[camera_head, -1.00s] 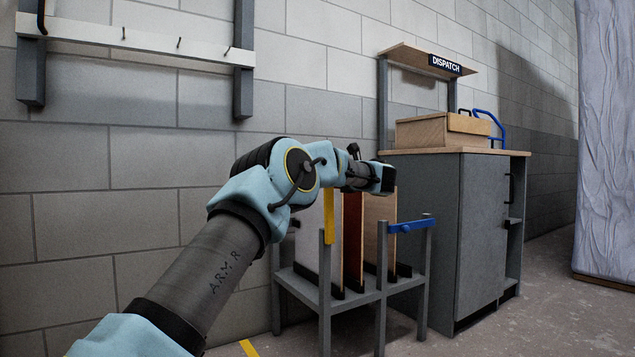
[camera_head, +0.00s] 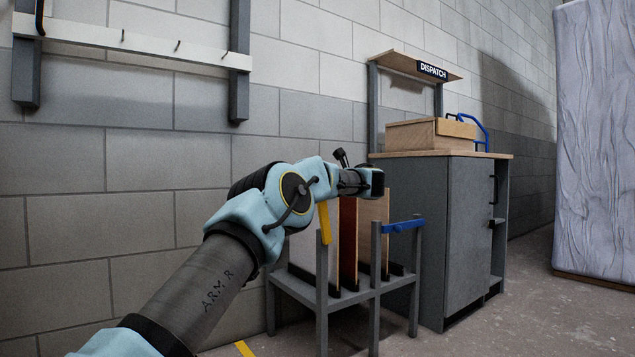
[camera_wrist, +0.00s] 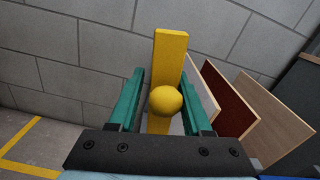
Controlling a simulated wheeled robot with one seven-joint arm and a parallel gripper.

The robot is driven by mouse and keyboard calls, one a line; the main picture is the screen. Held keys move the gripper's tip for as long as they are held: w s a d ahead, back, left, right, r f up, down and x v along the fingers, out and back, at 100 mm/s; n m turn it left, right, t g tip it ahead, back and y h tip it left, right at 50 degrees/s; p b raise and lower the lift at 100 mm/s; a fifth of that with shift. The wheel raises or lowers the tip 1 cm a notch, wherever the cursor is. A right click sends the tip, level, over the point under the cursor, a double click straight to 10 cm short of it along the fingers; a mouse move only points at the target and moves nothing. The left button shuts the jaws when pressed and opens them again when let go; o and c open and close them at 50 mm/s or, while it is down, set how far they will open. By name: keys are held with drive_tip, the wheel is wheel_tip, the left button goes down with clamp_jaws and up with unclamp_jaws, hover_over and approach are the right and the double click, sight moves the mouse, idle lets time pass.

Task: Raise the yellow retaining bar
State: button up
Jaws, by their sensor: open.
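The yellow retaining bar (camera_head: 325,222) is at the left front post of a grey rack in the head view, below my forearm. In the wrist view the yellow bar (camera_wrist: 171,55) runs away from me, with a round yellow knob (camera_wrist: 165,100) on its near part. My gripper (camera_wrist: 163,78) is open, with one green finger on each side of the bar and knob. A gap shows at the left finger; contact on the right is hard to tell. In the head view the fingers are hidden behind my wrist.
The grey rack (camera_head: 348,298) holds upright panels, one dark red (camera_head: 348,240); they also stand right of the gripper in the wrist view (camera_wrist: 222,103). A blue bar (camera_head: 403,226) crosses its right section. A grey cabinet (camera_head: 435,235) stands at right, the block wall behind.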

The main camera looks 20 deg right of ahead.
drive_tip(key=shift+o, duration=1.1)
drive_tip(key=shift+s, duration=0.1)
drive_tip(key=s+d+p, duration=0.2)
drive_tip(key=s, duration=0.8)
drive_tip(key=shift+s, duration=0.2)
